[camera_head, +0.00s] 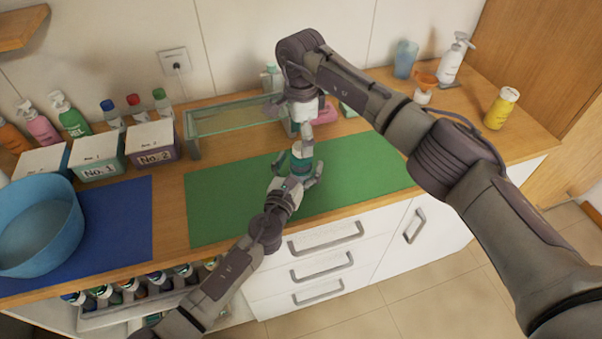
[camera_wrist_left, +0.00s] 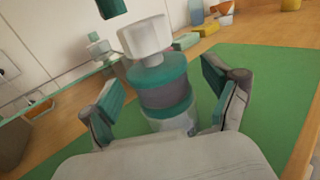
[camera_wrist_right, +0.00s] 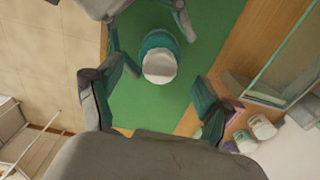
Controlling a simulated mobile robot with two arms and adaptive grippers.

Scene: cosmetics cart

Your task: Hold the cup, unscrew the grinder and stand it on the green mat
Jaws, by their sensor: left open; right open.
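The grinder (camera_head: 301,152) is upright above the green mat (camera_head: 225,205); it has a white top and teal and grey bands. In the left wrist view the grinder (camera_wrist_left: 160,80) sits on the pale cup (camera_wrist_left: 172,124). My left gripper (camera_head: 296,178) is open, with a finger on either side of the cup; contact is unclear. My right gripper (camera_head: 306,131) is open and points down from above the grinder. In the right wrist view the grinder's white top (camera_wrist_right: 160,66) lies between and beyond the open fingers, apart from them. The cup is mostly hidden in the head view.
A glass box (camera_head: 235,122) stands behind the mat. A blue bowl (camera_head: 38,225) and several labelled boxes (camera_head: 98,155) are at left. An orange funnel (camera_head: 425,79), white pump bottle (camera_head: 453,62) and yellow bottle (camera_head: 501,108) are at right. The mat is bare on both sides.

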